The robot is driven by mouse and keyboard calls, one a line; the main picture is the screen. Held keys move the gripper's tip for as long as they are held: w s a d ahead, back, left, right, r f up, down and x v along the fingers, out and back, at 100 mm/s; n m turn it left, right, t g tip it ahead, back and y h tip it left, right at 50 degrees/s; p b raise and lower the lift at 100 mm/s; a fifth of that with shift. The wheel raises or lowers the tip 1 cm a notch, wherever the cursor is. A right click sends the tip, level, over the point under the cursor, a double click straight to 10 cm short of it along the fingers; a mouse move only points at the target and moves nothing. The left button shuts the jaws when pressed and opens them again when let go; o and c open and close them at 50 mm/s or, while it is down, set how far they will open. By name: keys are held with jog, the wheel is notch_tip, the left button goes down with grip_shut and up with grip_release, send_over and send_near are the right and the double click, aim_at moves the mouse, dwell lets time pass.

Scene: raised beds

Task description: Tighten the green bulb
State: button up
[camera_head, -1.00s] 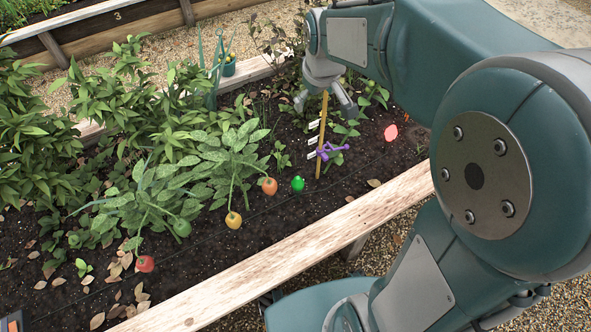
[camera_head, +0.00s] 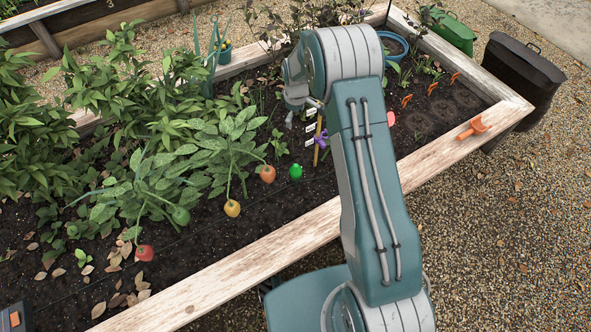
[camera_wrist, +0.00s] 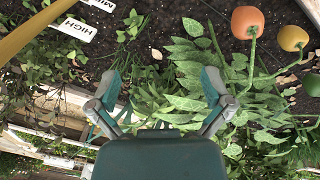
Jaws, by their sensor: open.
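The green bulb (camera_head: 296,172) lies low over the dark soil in the head view, right of the orange fruit and close to a thin dark line along the bed. I do not make it out in the wrist view. My gripper (camera_head: 303,112) is above and beyond the bulb, beside a stake, and well apart from the bulb. In the wrist view my gripper (camera_wrist: 160,78) has its two fingers spread wide, with leaves and soil behind and nothing held.
A stake with white labels (camera_head: 310,126) and a purple item (camera_head: 321,140) stand near my gripper. Orange (camera_head: 267,174), yellow (camera_head: 232,208) and red (camera_head: 144,253) fruits hang left. A pink-red item (camera_head: 391,118) is right. The wooden bed edge (camera_head: 262,243) runs in front.

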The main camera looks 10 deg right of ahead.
aim_at(296, 170)
jog(key=f+n, duration=0.1)
jog(key=f, duration=0.5)
jog(key=f+n, duration=0.1)
jog(key=f, duration=0.6)
jog(key=f+g, duration=0.1)
jog(key=f, duration=0.5)
jog(key=shift+s+f+n, duration=0.25)
jog(key=shift+f+n, duration=0.15)
notch_tip(296, 170, down, 11)
jog(key=shift+r, duration=0.1)
jog(key=c, duration=1)
